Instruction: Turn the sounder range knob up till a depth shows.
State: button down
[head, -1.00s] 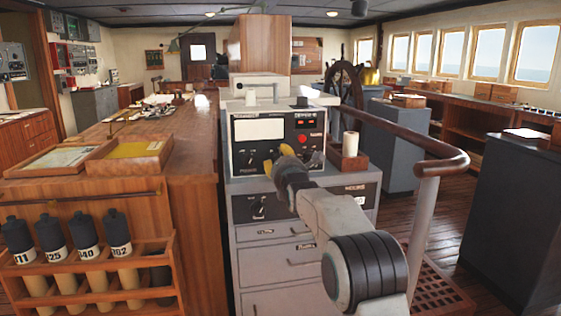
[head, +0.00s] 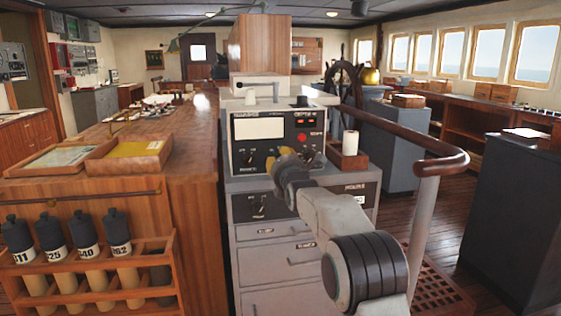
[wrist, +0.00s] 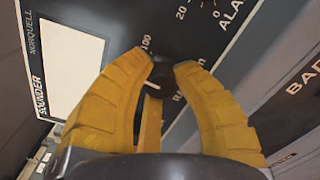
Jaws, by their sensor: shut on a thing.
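The sounder (head: 274,145) is a black-faced panel on a grey cabinet, with a pale blank screen, a red button and a small depth window (head: 306,123) with red marks too small to read. In the wrist view the range knob (wrist: 161,74) is dark with a white pointer line, beside a scale with a 100 mark. Its range label is partly covered. My gripper (wrist: 161,66) has its yellow fingers closed around this knob.
A second knob (head: 261,206) sits on a lower panel, above grey drawers. A white roll (head: 350,143) in a wooden holder stands right of the sounder. A curved wooden handrail (head: 432,160) on a pale post runs right of my arm.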

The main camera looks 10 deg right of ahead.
jog(key=m+b, duration=0.1)
jog(key=m, duration=0.3)
jog(key=shift+r+m, duration=0.1)
jog(key=shift+m, duration=1.6)
jog(key=c, duration=0.9)
grip_release()
jog(key=shift+c, duration=0.2)
